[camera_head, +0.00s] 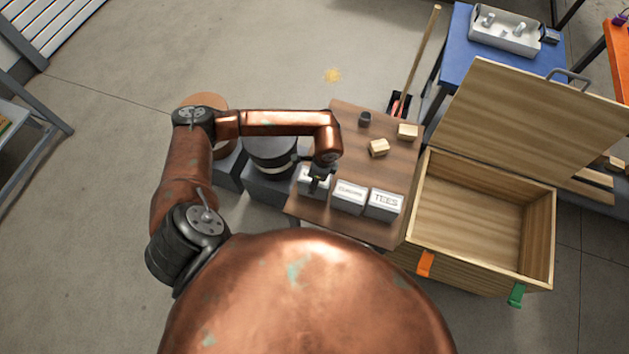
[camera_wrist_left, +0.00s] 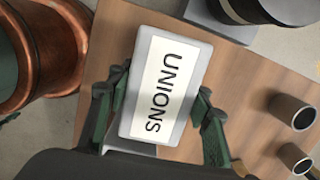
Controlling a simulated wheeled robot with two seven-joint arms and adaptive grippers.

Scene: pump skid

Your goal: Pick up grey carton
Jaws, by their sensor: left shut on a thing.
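A grey carton with a white label reading UNIONS (camera_wrist_left: 168,75) fills the middle of the left wrist view. It also shows in the head view (camera_head: 307,184), partly hidden under my left gripper. My left gripper (camera_head: 318,182) has come down over it at the near left of the brown table. In the left wrist view its green fingers (camera_wrist_left: 162,92) are shut on the carton's two sides. I cannot tell whether the carton still touches the table. My right gripper is in neither view.
Two similar labelled cartons, one middle (camera_head: 348,197) and one reading TEES (camera_head: 384,204), stand close to the right. Wooden blocks (camera_head: 378,147) and a dark cylinder (camera_head: 365,119) lie farther back on the table (camera_head: 345,125). An open wooden crate (camera_head: 537,235) stands right.

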